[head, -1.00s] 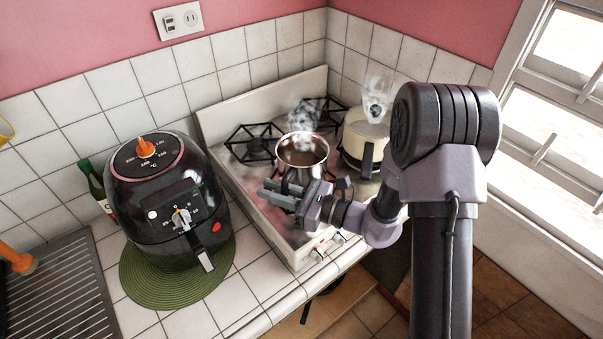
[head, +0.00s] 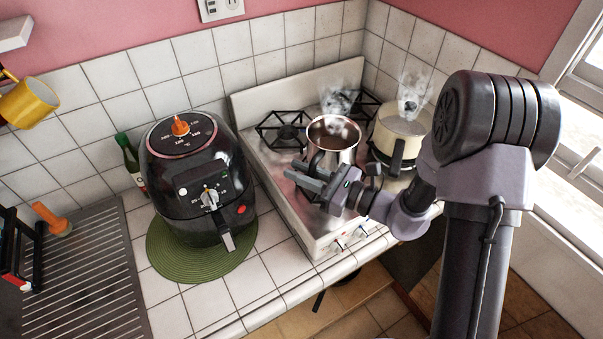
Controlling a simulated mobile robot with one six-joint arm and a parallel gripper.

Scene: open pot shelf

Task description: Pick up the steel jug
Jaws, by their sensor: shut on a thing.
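The steel jug (head: 334,134) stands upright at the stove's front, with dark contents and steam above it. Its dark handle (head: 317,161) faces the front left. My gripper (head: 312,173) is at this handle, low on the near side of the jug, and is shut on it. The fingers point left and partly cover the handle and the jug's lower part. I cannot tell whether the jug's base touches the stove.
A cream pot (head: 403,134) steams close to the jug's right on the stove (head: 262,165). A black air fryer (head: 190,165) stands left on a green mat (head: 168,268). A green bottle (head: 129,160) is behind it. A yellow mug (head: 29,101) hangs at far left.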

